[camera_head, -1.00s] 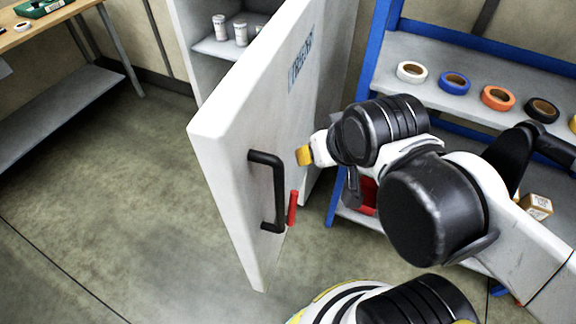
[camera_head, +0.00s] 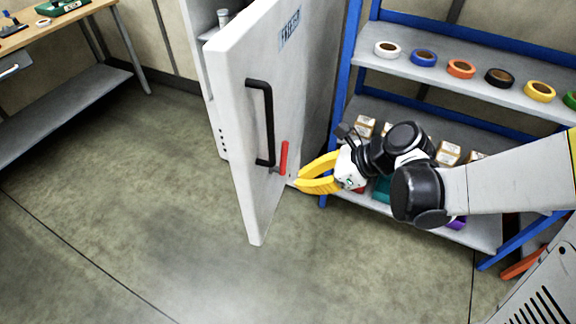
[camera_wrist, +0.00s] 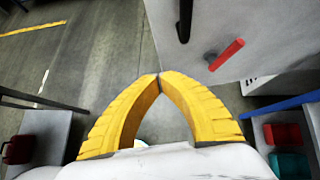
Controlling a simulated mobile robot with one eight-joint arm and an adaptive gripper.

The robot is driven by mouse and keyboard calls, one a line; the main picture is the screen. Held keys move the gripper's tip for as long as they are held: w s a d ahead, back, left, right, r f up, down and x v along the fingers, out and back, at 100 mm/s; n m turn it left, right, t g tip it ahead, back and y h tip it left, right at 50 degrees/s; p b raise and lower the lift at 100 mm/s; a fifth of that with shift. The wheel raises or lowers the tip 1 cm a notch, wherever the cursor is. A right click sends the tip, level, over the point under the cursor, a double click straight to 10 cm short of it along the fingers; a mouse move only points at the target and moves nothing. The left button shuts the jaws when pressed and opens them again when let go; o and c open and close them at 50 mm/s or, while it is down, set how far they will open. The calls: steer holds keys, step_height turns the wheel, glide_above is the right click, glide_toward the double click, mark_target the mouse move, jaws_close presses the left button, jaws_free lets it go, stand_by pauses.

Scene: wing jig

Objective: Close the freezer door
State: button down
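The white freezer door (camera_head: 282,95) stands ajar, its outer face turned to the right, with a long black handle (camera_head: 268,125) and a red lever (camera_head: 284,158) on it. The freezer body (camera_head: 207,85) is mostly hidden behind the door. My gripper (camera_head: 299,183) has yellow fingers and is beside the door's outer face, low and right of the red lever. In the wrist view its fingertips (camera_wrist: 159,76) meet with nothing between them. The door face (camera_wrist: 245,35) and red lever (camera_wrist: 228,54) show ahead and to the right there. Whether the fingers touch the door is unclear.
A blue-framed shelf (camera_head: 455,82) with tape rolls and small boxes stands right of the freezer, close behind my arm. A wooden workbench (camera_head: 50,32) is at the far left. The floor (camera_head: 140,200) left of the door is clear.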

mark_target(251, 187)
steer(key=b+x, duration=0.1)
steer(key=x, duration=0.3)
steer(key=a+r+b+x, duration=0.1)
steer(key=b+x, duration=0.1)
steer(key=x, duration=0.2)
steer(key=b+x, duration=0.2)
steer(key=x, duration=0.2)
steer(key=shift+w+a+r, duration=0.15)
steer(key=shift+w+a, duration=0.15)
steer(key=shift+a, duration=0.05)
steer(key=shift+w+a+r, duration=0.1)
steer(key=shift+w+a, duration=0.05)
steer(key=shift+a, duration=0.2)
